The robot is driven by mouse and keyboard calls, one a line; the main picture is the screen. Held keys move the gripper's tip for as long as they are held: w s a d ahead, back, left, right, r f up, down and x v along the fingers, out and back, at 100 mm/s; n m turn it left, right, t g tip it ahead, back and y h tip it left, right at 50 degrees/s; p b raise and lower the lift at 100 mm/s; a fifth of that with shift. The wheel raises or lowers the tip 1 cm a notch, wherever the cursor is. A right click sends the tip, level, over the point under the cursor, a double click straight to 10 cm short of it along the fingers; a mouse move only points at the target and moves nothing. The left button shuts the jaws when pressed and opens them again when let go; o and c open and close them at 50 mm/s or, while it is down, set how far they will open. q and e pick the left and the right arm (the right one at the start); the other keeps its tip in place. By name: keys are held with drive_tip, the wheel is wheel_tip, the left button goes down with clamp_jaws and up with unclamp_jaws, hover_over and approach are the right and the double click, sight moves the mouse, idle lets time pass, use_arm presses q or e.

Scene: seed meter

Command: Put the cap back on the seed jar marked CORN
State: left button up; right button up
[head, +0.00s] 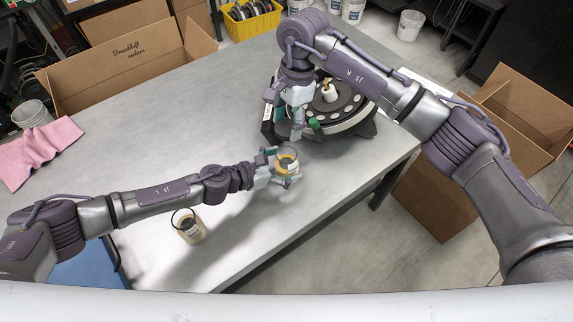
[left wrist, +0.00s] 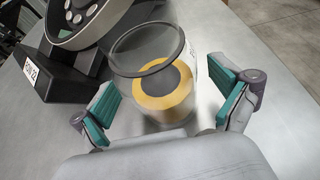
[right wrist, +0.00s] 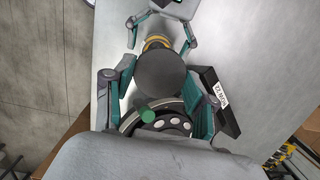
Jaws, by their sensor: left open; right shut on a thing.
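A clear jar (head: 287,161) with yellow contents stands on the table, its dark-rimmed mouth uncovered. It also shows in the left wrist view (left wrist: 160,95), with a dark round patch in the yellow; I cannot read a CORN mark. My left gripper (head: 281,168) is open, its fingers on either side of the jar, with gaps visible in the left wrist view. My right gripper (head: 298,128) is shut on a dark round cap (right wrist: 163,75), just beyond the jar by the seed meter. The cap is hard to make out in the head view.
The seed meter (head: 345,115), with a green knob (head: 314,123), stands close behind my right gripper. A second jar (head: 190,228) with pale contents and a dark ring stands front left. A pink cloth (head: 38,152) lies at the left. The table's middle left is clear.

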use_arm(q)
drive_tip(key=shift+w+d+f, duration=0.1)
drive_tip(key=shift+w+d, duration=0.05)
drive_tip(key=shift+d, duration=0.05)
drive_tip(key=c, duration=1.8)
use_arm(e)
hover_over(287, 145)
drive_tip(key=s, duration=0.2)
drive_tip(key=shift+f, duration=2.45)
drive_tip(key=shift+f, duration=0.1)
drive_tip(key=shift+f, duration=0.8)
drive_tip(key=shift+f, duration=0.55)
